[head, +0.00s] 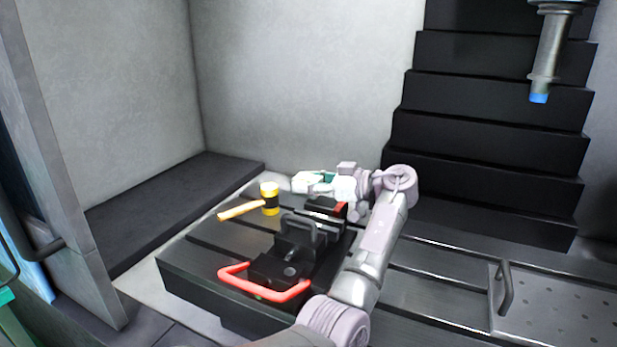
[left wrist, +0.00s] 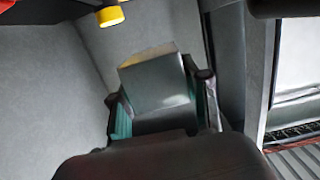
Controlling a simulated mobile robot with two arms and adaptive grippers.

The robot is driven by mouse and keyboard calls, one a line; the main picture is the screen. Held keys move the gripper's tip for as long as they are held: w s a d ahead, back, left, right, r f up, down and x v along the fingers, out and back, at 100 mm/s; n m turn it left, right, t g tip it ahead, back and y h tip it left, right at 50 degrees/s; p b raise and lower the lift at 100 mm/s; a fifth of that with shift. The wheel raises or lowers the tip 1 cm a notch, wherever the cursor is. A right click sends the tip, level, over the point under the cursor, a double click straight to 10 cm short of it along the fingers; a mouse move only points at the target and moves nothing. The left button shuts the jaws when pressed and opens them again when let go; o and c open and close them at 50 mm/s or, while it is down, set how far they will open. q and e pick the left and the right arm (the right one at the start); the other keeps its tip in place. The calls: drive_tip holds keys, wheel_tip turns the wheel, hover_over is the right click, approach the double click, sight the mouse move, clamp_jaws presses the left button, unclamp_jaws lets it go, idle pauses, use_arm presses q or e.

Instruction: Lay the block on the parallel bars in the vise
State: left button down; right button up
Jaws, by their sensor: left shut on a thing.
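My left gripper (head: 322,179) is shut on a grey block (left wrist: 158,82), in the middle of the left wrist view between teal-padded fingers. In the head view the block (head: 304,181) is a pale shape at the fingertips, held behind the vise's far end. The block looks tilted in the left wrist view. The dark vise (head: 297,240) stands on the slotted table, with a red handle (head: 264,291) at its near end. My left arm passes along the vise's right side. I cannot clearly make out the parallel bars between the jaws. My right gripper is not in view.
A yellow-headed mallet (head: 269,197) is left of the vise; its head also shows in the left wrist view (left wrist: 110,16). A blue-tipped machine spindle (head: 545,62) hangs at upper right. A perforated plate with a handle (head: 505,288) lies at right. Grey walls enclose the back.

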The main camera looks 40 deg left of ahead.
sight(309, 196)
use_arm(q)
drive_tip(key=shift+f, duration=0.45)
drive_tip(key=shift+f+b, duration=0.35)
drive_tip(key=shift+f, duration=1)
drive_tip(key=shift+f+b, duration=0.7)
drive_tip(key=shift+b, duration=0.25)
drive_tip(key=shift+f+b, duration=0.4)
drive_tip(key=shift+f, duration=0.05)
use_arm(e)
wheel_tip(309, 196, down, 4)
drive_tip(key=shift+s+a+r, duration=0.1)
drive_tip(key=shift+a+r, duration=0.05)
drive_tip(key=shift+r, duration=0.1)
use_arm(q)
drive_tip(key=c, duration=0.5)
unclamp_jaws()
drive_tip(key=shift+o, duration=0.2)
